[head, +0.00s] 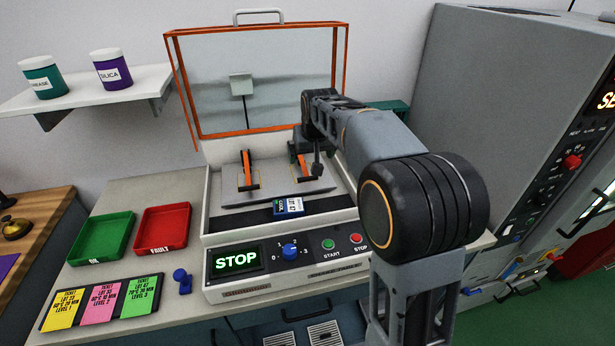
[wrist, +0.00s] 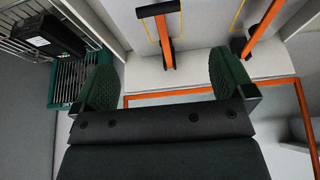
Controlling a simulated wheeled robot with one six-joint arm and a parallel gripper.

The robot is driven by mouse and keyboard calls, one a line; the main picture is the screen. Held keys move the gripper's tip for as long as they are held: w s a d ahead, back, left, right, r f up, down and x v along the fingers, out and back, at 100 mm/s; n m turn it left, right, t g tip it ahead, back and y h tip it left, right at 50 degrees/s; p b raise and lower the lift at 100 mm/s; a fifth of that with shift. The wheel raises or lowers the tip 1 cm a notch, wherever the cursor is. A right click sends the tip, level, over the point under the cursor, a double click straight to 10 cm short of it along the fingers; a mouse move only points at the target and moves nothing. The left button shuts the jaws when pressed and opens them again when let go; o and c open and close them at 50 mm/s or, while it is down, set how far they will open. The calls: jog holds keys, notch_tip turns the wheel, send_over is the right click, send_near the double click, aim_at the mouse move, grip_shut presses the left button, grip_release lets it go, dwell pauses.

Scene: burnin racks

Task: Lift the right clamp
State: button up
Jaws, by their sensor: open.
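The right clamp (head: 301,164) is an orange bar at the right of the machine's grey plate in the head view. My gripper (head: 312,158) is close to it and partly covers its top. In the wrist view, turned about, the right clamp (wrist: 165,38) lies ahead, roughly in line with the gap between my two green-padded fingers. My gripper (wrist: 166,84) is open, with nothing between its fingers. The left clamp (head: 247,170) stands to the left on the same plate; it also shows in the wrist view (wrist: 263,32), at upper right.
The orange-framed lid (head: 257,134) stands open behind the clamps. A blue-labelled block (head: 289,207) lies on the dark strip in front. Green (head: 103,237) and red (head: 162,228) trays sit left. A grey cabinet (head: 480,100) stands right.

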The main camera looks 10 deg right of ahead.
aim_at(307, 176)
jog(key=x, duration=1.1)
jog(key=shift+c, duration=0.5)
